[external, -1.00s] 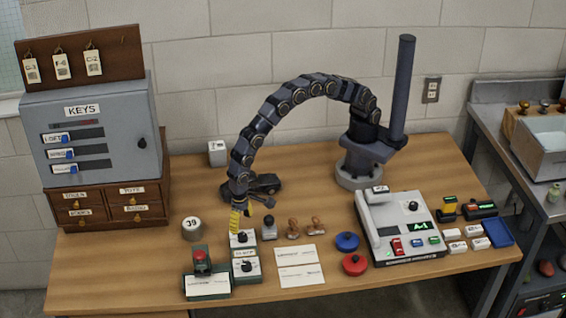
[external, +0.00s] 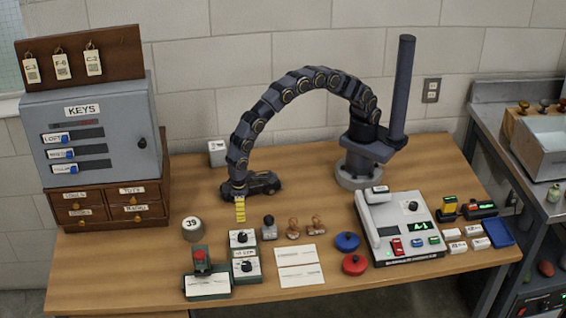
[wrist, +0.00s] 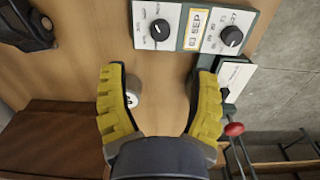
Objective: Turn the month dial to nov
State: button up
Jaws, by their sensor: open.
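The date unit has a far dial (external: 243,237) and a near dial (external: 246,267), both black knobs on white plates. In the wrist view the far dial (wrist: 159,30) is left and the near dial (wrist: 231,36) right. The display (wrist: 194,28) between them seems to end in "SEP". The markings are too small to tell which dial is the month dial. My gripper (external: 240,217) is above the table, just behind the far dial in the external view. In the wrist view its yellow fingers (wrist: 158,77) are spread and empty, apart from both dials.
A round weight marked 39 (external: 192,229) stands left of the unit; a red-knobbed stamp stand (external: 203,275) is front left. Small stamps (external: 293,228) and cards (external: 299,265) sit right. A grey console (external: 405,228) is farther right.

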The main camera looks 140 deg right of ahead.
aim_at(242, 235)
jog(key=n, duration=0.3)
jog(key=f+n, duration=0.1)
jog(key=n, duration=0.1)
jog(key=shift+n, duration=0.4)
jog(key=n, duration=0.3)
jog(key=shift+f, duration=0.3)
jog(key=n, duration=0.4)
jog(key=shift+f+n, duration=0.3)
jog(key=shift+f, duration=0.1)
jog(key=n, duration=0.3)
jog(key=shift+f+n, duration=0.3)
jog(key=shift+n, duration=0.1)
jog(key=shift+f, duration=0.4)
notch_tip(242, 235, down, 7)
jog(key=shift+f, duration=0.1)
grip_shut()
